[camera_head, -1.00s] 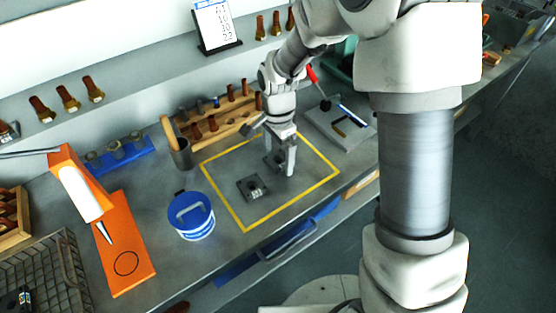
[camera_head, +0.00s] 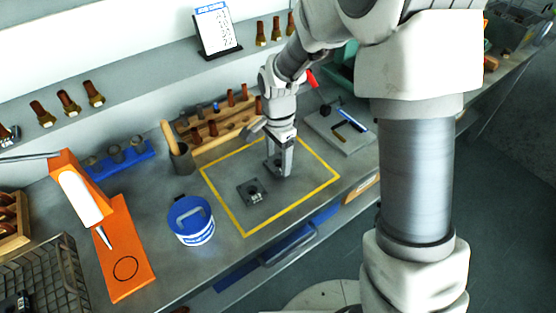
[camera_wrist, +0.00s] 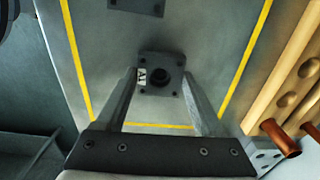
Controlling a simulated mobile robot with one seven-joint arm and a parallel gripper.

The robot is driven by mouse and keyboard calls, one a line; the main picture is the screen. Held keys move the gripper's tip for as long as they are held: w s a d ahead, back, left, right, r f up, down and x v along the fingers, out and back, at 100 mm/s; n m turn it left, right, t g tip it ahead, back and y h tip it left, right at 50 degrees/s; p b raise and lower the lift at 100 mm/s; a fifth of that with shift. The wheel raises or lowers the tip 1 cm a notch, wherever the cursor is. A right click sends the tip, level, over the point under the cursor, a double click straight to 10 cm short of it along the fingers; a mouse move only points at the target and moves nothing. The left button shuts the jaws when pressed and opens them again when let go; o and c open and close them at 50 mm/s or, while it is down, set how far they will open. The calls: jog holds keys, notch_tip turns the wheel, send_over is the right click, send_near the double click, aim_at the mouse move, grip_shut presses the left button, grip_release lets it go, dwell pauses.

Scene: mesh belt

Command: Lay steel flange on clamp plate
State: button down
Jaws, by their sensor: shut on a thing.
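My gripper (camera_head: 280,168) points down over the right part of the yellow-outlined area on the bench. In the wrist view my gripper (camera_wrist: 160,80) is shut on a square grey piece with a round central hole and a small white label, which I take as the steel flange (camera_wrist: 163,61). In the head view the fingers mostly hide it. A dark square plate with a raised centre, which I take as the clamp plate (camera_head: 244,189), lies inside the outline, left of my gripper and apart from it. Only its edge shows at the top of the wrist view (camera_wrist: 136,5).
A grey board with tools (camera_head: 340,130) lies to the right. The outlined area is otherwise clear.

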aim_at(278, 165)
notch_tip(278, 165, up, 4)
jog(key=shift+w+f, duration=0.1)
jog(key=shift+f, duration=0.05)
jog(key=s+d+r, duration=0.2)
jog(key=d+r, duration=0.5)
jog(key=d, duration=0.5)
jog(key=w+f+n, duration=0.1)
jog(key=f+n, duration=0.1)
jog(key=n, duration=0.1)
jog(key=w+f+n, duration=0.1)
jog(key=w+n, duration=0.1)
jog(key=n, duration=0.1)
jog(key=w+f+n+p, duration=0.1)
jog(key=w+f+n, duration=0.1)
jog(key=n, duration=0.1)
jog(key=shift+w+d+f, duration=0.25)
jog(key=shift+f, duration=0.05)
jog(key=shift+w+d+f+n, duration=0.1)
jog(key=shift+w+f+n, duration=0.2)
jog(key=shift+n, duration=0.25)
jog(key=shift+w+f+n, duration=0.15)
jog(key=shift+f+n, duration=0.2)
jog(key=shift+n, duration=0.2)
jog(key=shift+r, duration=0.1)
